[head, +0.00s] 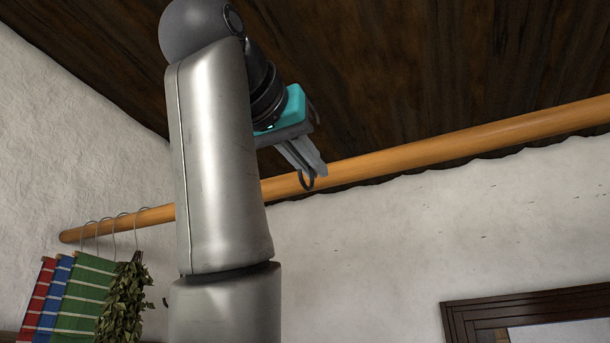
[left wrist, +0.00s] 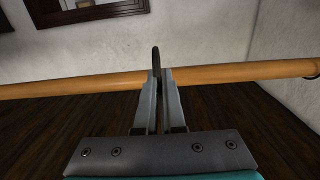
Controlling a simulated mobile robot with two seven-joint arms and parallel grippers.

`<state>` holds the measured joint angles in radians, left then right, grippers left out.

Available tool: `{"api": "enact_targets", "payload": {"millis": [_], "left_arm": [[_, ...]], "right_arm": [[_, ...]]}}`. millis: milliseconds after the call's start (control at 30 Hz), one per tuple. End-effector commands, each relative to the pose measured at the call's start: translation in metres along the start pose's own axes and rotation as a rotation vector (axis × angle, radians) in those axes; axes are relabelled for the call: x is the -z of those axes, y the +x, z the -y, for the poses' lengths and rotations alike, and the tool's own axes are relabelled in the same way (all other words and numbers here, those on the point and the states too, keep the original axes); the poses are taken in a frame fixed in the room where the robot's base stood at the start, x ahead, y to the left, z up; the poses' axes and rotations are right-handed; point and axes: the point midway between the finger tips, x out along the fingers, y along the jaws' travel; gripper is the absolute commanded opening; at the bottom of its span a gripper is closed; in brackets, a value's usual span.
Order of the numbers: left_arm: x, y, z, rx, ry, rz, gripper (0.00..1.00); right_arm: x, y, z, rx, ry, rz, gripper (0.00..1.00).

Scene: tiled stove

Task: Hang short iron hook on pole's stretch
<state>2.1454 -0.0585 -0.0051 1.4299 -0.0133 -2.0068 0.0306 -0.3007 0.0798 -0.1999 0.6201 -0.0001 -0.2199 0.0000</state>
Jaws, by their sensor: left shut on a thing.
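The short iron hook (head: 307,182) is thin, dark and curved. My left gripper (head: 312,168) is shut on it, and the hook's lower curve overlaps the pole in the head view. The hook also shows edge-on between the fingertips in the left wrist view (left wrist: 156,60). The light-brown wooden pole (head: 450,144) slopes up to the right under the ceiling; in the left wrist view the pole (left wrist: 230,72) crosses behind the fingers. I cannot tell whether the hook touches the pole. My right gripper is not in view.
Red, blue and green cloths (head: 86,290) and a bundle of dried leaves (head: 122,300) hang from wire hooks at the pole's left end. The dark plank ceiling (head: 400,70) is close above. A dark frame (head: 540,310) is on the wall. The pole right of my gripper is bare.

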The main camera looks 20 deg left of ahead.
Motion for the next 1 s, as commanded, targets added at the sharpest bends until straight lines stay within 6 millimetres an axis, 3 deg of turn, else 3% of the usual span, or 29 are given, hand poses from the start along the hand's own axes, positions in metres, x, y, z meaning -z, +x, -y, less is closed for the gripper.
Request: {"api": "enact_targets", "payload": {"millis": [1000], "left_arm": [[0.001, 0.082, 0.000, 0.000, 0.000, 0.001, 0.00]], "right_arm": [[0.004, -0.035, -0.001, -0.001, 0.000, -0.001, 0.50]]}}
